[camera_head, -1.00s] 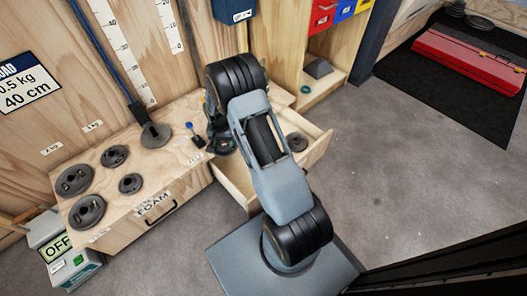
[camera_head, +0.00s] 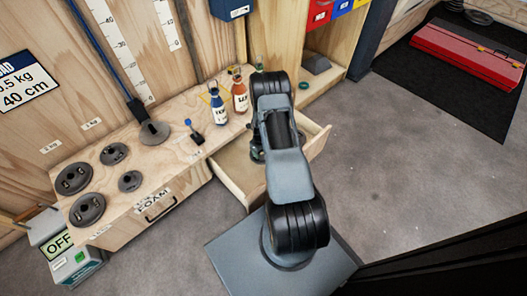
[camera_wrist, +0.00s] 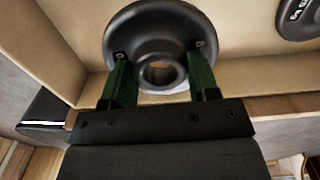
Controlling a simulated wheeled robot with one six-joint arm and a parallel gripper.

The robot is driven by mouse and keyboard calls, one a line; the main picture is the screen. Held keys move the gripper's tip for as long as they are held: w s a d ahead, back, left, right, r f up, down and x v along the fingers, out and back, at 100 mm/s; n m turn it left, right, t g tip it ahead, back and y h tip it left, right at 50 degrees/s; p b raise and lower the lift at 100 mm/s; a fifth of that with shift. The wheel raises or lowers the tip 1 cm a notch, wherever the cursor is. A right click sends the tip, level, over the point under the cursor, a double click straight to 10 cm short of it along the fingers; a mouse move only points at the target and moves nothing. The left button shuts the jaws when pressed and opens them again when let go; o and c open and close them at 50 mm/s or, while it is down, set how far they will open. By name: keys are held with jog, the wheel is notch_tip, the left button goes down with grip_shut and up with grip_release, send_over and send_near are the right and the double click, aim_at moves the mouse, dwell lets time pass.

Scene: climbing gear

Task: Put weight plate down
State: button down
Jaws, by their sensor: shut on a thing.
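A dark grey round weight plate (camera_wrist: 160,25) with a raised hub and a centre hole is in the wrist view. My gripper (camera_wrist: 160,70) is shut on its hub, with one green finger on each side. The plate is over the light wooden inside of the open drawer (camera_head: 232,180); I cannot tell whether it touches the drawer floor. In the head view my arm hides most of the gripper and the plate. Part of another dark plate (camera_wrist: 300,18) with white lettering shows at the upper right of the wrist view.
The wooden bench top holds several dark plates (camera_head: 86,208) at left. A blue bottle (camera_head: 218,106) and an orange-brown bottle (camera_head: 240,96) stand near the drawer. A red toolbox (camera_head: 468,56) lies on a black mat at right. The grey floor at right is clear.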

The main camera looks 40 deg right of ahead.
jog(key=shift+m, duration=0.3)
notch_tip(320, 180, down, 6)
jog(key=shift+s+d+r+b, duration=0.1)
jog(key=shift+r+b, duration=0.15)
jog(key=shift+b, duration=0.8)
jog(key=shift+f+b, duration=0.95)
jog(key=shift+f, duration=1.3)
jog(key=shift+f, duration=0.15)
jog(key=shift+c, duration=1.9)
grip_release()
